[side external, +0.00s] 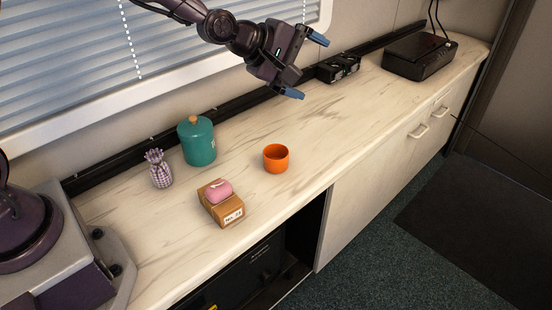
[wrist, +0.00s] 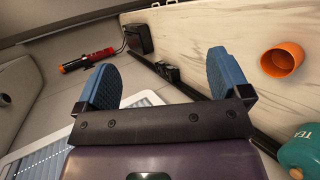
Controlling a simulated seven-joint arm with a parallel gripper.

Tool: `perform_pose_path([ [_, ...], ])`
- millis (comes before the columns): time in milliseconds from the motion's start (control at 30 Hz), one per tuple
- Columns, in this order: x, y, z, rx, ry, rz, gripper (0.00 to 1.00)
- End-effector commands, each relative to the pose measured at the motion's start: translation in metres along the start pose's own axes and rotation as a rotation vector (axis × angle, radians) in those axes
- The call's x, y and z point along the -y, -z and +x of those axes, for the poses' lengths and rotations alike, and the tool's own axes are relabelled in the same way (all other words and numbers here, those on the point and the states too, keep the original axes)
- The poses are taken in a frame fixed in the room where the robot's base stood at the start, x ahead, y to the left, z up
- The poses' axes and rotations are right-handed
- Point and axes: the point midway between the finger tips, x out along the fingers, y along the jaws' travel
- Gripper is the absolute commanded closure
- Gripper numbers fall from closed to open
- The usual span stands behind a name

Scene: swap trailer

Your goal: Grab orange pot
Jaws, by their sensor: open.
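The orange pot (side external: 276,158) is a small round open cup standing upright on the light counter, near its front edge in the side external view. It also shows at the upper right of the wrist view (wrist: 282,60), with its opening visible. My gripper (side external: 308,68) is open and empty, raised above the counter, behind and slightly right of the pot in the side external view. In the wrist view its two blue fingers (wrist: 160,82) are spread apart with nothing between them. The pot is clear of the fingers.
A teal lidded canister (side external: 197,142), a pineapple-shaped figure (side external: 159,170) and a cardboard box (side external: 221,206) with a pink item (side external: 217,191) on top stand left of the pot. A black box (side external: 420,58) is at the far right. The counter (side external: 330,130) right of the pot is free.

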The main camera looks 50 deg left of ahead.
Motion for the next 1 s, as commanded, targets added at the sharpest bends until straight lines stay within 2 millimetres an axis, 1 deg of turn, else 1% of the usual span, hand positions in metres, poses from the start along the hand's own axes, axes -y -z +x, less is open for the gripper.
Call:
perform_pose_path([
  [33,0.009,-0.010,0.011,0.028,0.084,0.207,0.05],
  [67,0.015,-0.013,0.016,0.044,0.134,0.334,0.05],
  [100,0.022,-0.016,0.022,0.068,0.200,0.504,0.05],
  [167,0.034,-0.019,0.029,0.110,0.301,0.761,0.05],
  [200,0.040,-0.019,0.032,0.143,0.368,0.932,0.05],
  [267,0.048,-0.019,0.036,0.198,0.470,1.186,0.05],
  [300,0.053,-0.018,0.037,0.240,0.542,1.354,0.05],
  [367,0.056,-0.015,0.037,0.310,0.651,1.601,0.05],
  [400,0.056,-0.013,0.036,0.361,0.729,1.758,0.05],
  [467,0.053,-0.010,0.032,0.447,0.853,1.987,0.05],
  [500,0.049,-0.009,0.029,0.512,0.943,2.129,0.05],
  [600,0.033,-0.007,0.017,0.683,1.178,2.422,0.05],
  [700,0.015,-0.011,0.004,0.847,1.390,2.599,0.05],
  [733,0.009,-0.013,0.000,0.892,1.447,2.634,0.05],
  [767,0.004,-0.015,-0.004,-0.903,-1.450,-2.570,0.05],
  [800,-0.002,-0.018,-0.009,-0.913,-1.448,-2.475,0.05],
  [1000,-0.034,-0.038,-0.035,-0.960,-1.445,-2.091,0.05],
])
